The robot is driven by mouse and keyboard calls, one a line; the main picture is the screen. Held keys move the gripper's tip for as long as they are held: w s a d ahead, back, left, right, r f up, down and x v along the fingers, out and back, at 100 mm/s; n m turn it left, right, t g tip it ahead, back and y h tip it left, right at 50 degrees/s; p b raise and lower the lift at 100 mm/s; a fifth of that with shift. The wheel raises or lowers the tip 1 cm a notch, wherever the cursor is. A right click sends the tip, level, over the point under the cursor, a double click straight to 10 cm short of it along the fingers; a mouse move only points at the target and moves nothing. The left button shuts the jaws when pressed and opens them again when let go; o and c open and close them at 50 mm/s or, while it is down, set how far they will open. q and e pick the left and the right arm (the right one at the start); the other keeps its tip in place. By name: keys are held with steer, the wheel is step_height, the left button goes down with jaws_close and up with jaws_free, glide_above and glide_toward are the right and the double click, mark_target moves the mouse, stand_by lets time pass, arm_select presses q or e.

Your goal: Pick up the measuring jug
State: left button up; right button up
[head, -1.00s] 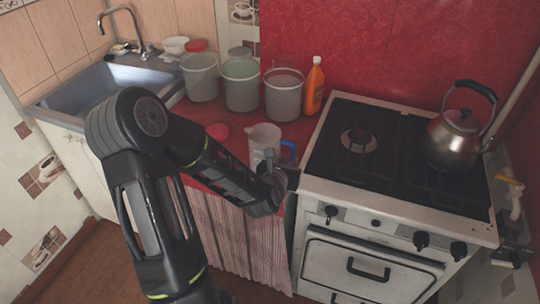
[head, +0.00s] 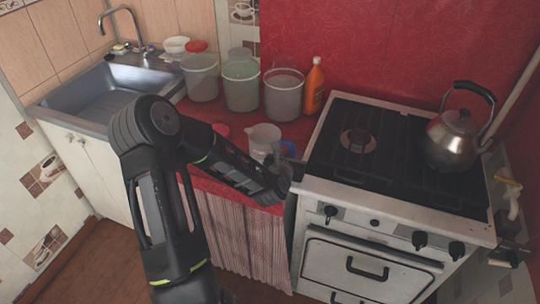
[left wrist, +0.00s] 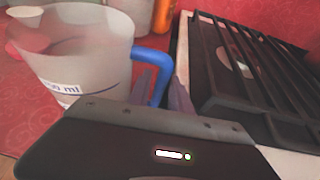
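The measuring jug (head: 263,138) is translucent, with a blue handle (head: 288,149) on its right side. It stands upright on the red counter, left of the stove. In the left wrist view the jug (left wrist: 80,45) fills the upper left, with blue markings, and its handle (left wrist: 157,62) points toward my fingers. My left gripper (head: 285,172) is at the handle, in front of it. In the left wrist view the grey fingertips of the gripper (left wrist: 163,88) show on either side of the handle's grip and look open. Contact cannot be made out. My right gripper is out of view.
Several bucket-like containers (head: 241,84) and an orange bottle (head: 314,87) stand behind the jug. A red item (head: 221,130) lies left of it. The stove (head: 400,150), bearing a kettle (head: 456,138), is close on the right. A sink (head: 105,90) is at the left.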

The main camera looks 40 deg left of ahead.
arm_select(q)
steer(key=shift+c, duration=0.3)
jaws_close()
stand_by(1.2)
steer(key=shift+r, duration=0.1)
